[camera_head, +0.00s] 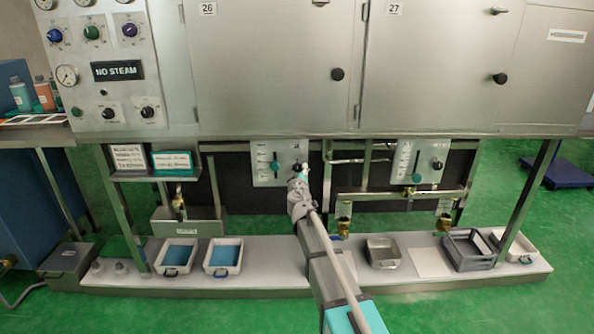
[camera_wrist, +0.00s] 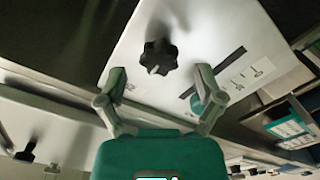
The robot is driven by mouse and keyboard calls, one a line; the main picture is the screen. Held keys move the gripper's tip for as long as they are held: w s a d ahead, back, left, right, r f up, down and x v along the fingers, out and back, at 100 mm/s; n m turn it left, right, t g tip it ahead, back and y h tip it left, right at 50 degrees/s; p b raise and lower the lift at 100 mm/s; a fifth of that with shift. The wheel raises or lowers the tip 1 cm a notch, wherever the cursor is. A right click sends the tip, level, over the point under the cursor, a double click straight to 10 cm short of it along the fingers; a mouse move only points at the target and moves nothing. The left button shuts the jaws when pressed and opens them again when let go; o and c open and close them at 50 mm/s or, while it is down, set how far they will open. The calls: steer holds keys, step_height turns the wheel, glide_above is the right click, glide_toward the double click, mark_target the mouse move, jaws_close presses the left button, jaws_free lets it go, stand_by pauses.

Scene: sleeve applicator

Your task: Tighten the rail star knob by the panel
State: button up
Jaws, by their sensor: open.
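A black star knob (camera_wrist: 158,57) stands out from a pale panel (camera_wrist: 135,85) in the wrist view. My gripper (camera_wrist: 160,71) is open, with one finger to each side below the knob in that picture. The fingers look apart from the knob, and nothing is between them. In the head view my gripper (camera_head: 300,174) is at the right side of the small panel (camera_head: 262,158) under door 26. It partly hides the black knob (camera_head: 297,167) there. Whether the fingertips reach the knob's depth is hard to tell.
A teal slider knob (camera_wrist: 196,102) on a dark slot sits near my right finger. A second panel (camera_head: 403,157) with a similar black knob (camera_head: 437,166) is to the right. Shelf signs (camera_head: 172,161) hang left. Trays stand on the low platform (camera_head: 270,254) below.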

steer(key=s, duration=0.9)
steer(key=shift+s, duration=0.15)
steer(key=s+d+f+m+g+h, duration=0.35)
steer(key=s+d+f, duration=0.2)
steer(key=d, duration=0.35)
steer(key=s+d+f+m+g+h, duration=0.3)
steer(key=s+d+f+m+g, duration=0.25)
steer(key=d, duration=0.25)
steer(key=s+a+f+g+y, duration=0.1)
steer(key=s+f+g+y, duration=0.15)
steer(key=s, duration=0.35)
steer(key=s+a+f+n+g+y, duration=0.1)
steer(key=s+f+g+y, duration=0.1)
steer(key=s+f+g, duration=0.3)
steer(key=s+a+g+y, duration=0.1)
steer(key=s+g+y, duration=0.1)
steer(key=s, duration=0.6)
step_height(320, 180, up, 35)
steer(key=p, duration=3.5)
steer(key=shift+w+d+r, duration=0.15)
steer(key=shift+w, duration=0.25)
steer(key=shift+t, duration=0.25)
